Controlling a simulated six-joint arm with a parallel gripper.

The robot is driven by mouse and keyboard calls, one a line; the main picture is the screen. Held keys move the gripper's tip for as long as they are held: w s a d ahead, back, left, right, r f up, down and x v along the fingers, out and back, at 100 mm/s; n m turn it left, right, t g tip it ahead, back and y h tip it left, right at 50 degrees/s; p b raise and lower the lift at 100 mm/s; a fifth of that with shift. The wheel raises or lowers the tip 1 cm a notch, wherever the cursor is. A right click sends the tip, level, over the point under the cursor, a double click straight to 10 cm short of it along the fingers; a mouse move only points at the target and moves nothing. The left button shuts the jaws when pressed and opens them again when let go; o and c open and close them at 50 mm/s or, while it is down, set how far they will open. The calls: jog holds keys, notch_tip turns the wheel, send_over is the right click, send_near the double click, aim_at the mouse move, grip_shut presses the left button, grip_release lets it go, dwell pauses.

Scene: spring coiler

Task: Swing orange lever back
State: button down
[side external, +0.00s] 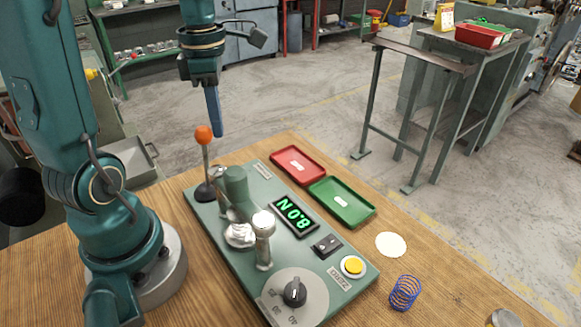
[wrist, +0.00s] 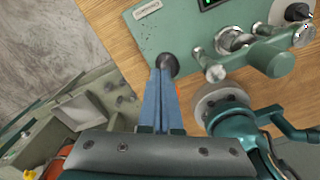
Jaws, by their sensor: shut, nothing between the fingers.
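The orange lever has a round orange knob (side external: 203,134) on a thin grey rod that stands nearly upright from a dark boot (side external: 204,191) at the far left corner of the green coiler panel (side external: 225,262). My gripper (side external: 218,134) points down with its blue fingers together and empty. In the side view its tips are just right of the knob, at about the knob's height; I cannot tell whether they touch. In the wrist view the closed fingers (wrist: 160,72) end beside the dark boot (wrist: 167,64), and the knob is mostly hidden.
A red tray (side external: 298,165) and a green tray (side external: 341,203) lie beyond. A blue spring (side external: 405,293) stands on the wooden table.

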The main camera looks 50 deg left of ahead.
aim_at(197, 129)
jog(key=shift+s, duration=0.7)
jog(key=shift+s, duration=1.1)
jog(key=shift+s+f, duration=0.3)
jog(key=shift+s, duration=0.65)
